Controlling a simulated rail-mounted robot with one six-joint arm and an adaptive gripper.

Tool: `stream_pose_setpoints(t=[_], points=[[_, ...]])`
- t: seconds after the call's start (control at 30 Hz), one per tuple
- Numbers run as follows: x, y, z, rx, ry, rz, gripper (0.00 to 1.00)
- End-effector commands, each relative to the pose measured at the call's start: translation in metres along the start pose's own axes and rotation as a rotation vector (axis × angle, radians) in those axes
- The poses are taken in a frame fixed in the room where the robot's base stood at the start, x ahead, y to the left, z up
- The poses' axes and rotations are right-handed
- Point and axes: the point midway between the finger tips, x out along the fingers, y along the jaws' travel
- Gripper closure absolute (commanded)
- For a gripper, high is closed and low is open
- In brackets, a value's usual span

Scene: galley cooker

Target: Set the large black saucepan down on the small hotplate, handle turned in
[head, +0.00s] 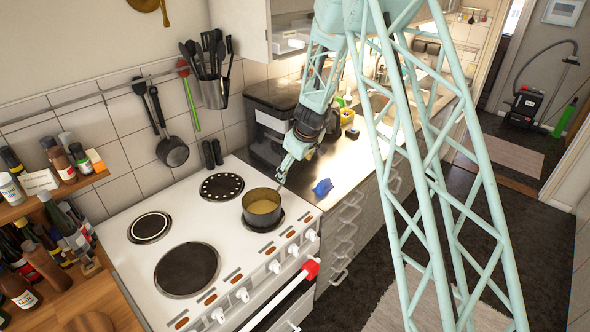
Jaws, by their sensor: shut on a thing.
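A dark grey saucepan (262,208) with a pale yellowish inside is at the front right hotplate (272,225) of the white cooker. Only a dark edge of that hotplate shows under the pan. I cannot tell whether the pan touches it or hangs just above. The pan looks level. My gripper (281,181) is at the pan's far right side and shut on its handle, which it mostly hides. The handle points towards the worktop at the back right.
Three other hotplates are bare: a large front left one (187,270), a ringed back left one (150,228) and a dotted back right one (222,187). A blue object (322,187) lies on the worktop right of the pan. A spice shelf (60,190) stands at left.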

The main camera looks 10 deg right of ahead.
Motion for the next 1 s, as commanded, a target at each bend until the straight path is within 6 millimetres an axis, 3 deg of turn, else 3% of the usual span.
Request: stream_pose_setpoints(t=[0.57,0.6,0.7,1.0], points=[[0.0037,-0.0008,0.0013,0.0,0.0,0.0,0.36],[0.0035,-0.0009,0.0015,0.0,0.0,0.0,0.17],[0.0031,-0.0008,0.0013,0.0,0.0,0.0,0.08],[0.0031,-0.0008,0.0014,0.0,0.0,0.0,0.06]])
